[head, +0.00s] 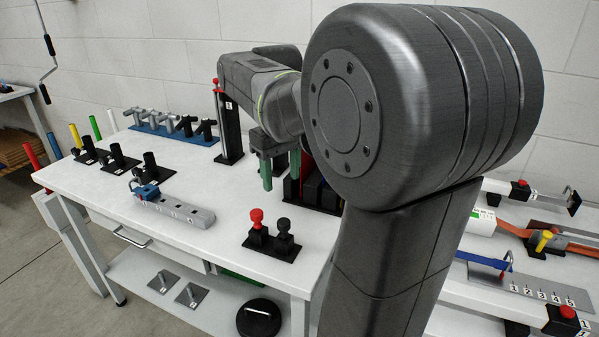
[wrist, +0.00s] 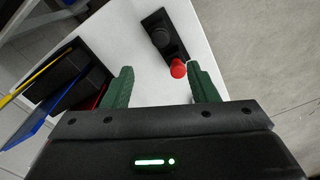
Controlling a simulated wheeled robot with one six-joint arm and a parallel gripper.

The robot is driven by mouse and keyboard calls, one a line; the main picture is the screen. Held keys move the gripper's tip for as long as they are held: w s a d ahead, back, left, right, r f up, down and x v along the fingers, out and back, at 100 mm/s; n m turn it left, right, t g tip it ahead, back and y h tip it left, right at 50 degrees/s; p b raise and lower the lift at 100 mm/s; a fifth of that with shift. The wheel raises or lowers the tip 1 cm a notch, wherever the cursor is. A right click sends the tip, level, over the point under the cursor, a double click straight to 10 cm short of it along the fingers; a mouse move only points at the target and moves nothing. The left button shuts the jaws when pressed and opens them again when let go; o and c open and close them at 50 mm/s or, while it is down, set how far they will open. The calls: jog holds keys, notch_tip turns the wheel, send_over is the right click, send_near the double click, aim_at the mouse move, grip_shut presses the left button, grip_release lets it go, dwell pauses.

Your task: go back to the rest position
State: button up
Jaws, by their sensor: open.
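My gripper (head: 281,168) hangs over the white table (head: 215,245), its green fingers pointing down. In the wrist view my gripper (wrist: 163,86) shows both green fingers wide apart with nothing between them. A black base with a red knob (head: 256,217) and a black knob (head: 284,229) stands in front of it on the table. In the wrist view the red knob (wrist: 178,68) shows beyond the fingertips, near the right finger, and the black knob (wrist: 160,35) lies farther off. My large arm link hides much of the middle and right of the head view.
A black holder (head: 318,192) with coloured parts stands close to the gripper. A black post (head: 230,130) with a red top, a blue rack (head: 165,130), a grey numbered bar (head: 185,213) and several black stands are on the left. A second bench (head: 470,297) with fixtures is at right.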

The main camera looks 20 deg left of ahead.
aim_at(283, 220)
dwell(0.3)
notch_tip(283, 220, down, 13)
jog(key=shift+f+b, duration=0.15)
jog(key=shift+b, duration=1)
jog(key=shift+r+p, duration=0.5)
jog(key=shift+r, duration=0.1)
